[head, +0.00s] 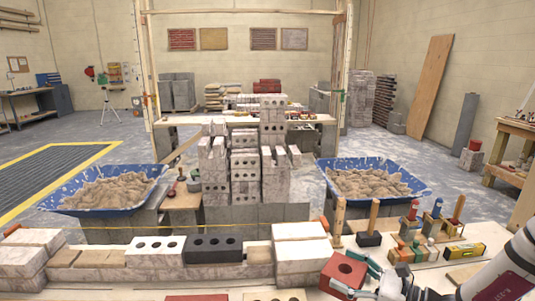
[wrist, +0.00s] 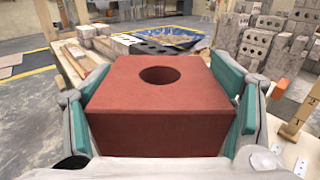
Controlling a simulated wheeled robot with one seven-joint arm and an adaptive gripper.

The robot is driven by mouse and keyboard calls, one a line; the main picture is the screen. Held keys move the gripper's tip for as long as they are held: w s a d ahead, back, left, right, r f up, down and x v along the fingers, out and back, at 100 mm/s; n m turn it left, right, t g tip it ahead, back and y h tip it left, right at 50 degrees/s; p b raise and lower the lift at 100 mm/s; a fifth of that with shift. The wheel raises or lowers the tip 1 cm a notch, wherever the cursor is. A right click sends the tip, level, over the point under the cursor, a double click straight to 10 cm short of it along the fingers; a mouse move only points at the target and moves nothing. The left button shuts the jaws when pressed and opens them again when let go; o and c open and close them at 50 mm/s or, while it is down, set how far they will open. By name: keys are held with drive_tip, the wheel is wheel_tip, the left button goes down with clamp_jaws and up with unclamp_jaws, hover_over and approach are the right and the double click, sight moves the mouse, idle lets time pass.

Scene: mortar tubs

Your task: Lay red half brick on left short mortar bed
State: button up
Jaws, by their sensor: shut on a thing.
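The red half brick (head: 345,270), with one round hole, is held in my gripper (head: 352,279) at the lower right of the head view. In the wrist view the half brick (wrist: 160,105) sits level between the two teal pads of my gripper (wrist: 162,100), which is shut on its sides. In the head view, tan mortar (head: 80,258) lies on the low wall left of a white holed brick. A shorter tan mortar patch (head: 258,253) lies between a dark brick and a pale block. The gripper is right of both, apart from them.
On the wall stand the white holed brick (head: 155,249), the dark holed brick (head: 213,248) and the pale block (head: 300,240). Blue mortar tubs (head: 425,192) and stacked bricks (head: 245,163) stand behind. Tools, including a yellow level (head: 465,250), lie right of the gripper.

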sight(347, 273)
drive_tip(key=shift+s+a+r+p, duration=0.1)
drive_tip(key=shift+s+r+p, duration=0.1)
drive_tip(key=shift+r+p, duration=0.65)
drive_tip(key=shift+s+a+r+p, duration=0.1)
drive_tip(key=shift+s+r+p, duration=0.15)
drive_tip(key=shift+r+p, duration=0.6)
drive_tip(key=shift+s+r+p, duration=0.2)
drive_tip(key=shift+r+p, duration=0.4)
drive_tip(key=shift+p, duration=0.4)
drive_tip(key=shift+w+a+r+m+t+h, duration=0.15)
drive_tip(key=shift+a+r+m+t+h, duration=0.1)
drive_tip(key=shift+m+t+h, duration=0.2)
drive_tip(key=shift+w+a+r+m+t+h, duration=0.1)
drive_tip(key=shift+m+t+h, duration=0.65)
drive_tip(key=shift+t+h, duration=0.15)
drive_tip(key=shift+m+t+h, duration=0.75)
drive_tip(key=shift+m, duration=0.05)
drive_tip(key=shift+s+d+f+m+t+h, duration=0.2)
drive_tip(key=shift+d+f+m+t+h, duration=0.25)
drive_tip(key=shift+h, duration=0.35)
drive_tip(key=shift+a, duration=0.1)
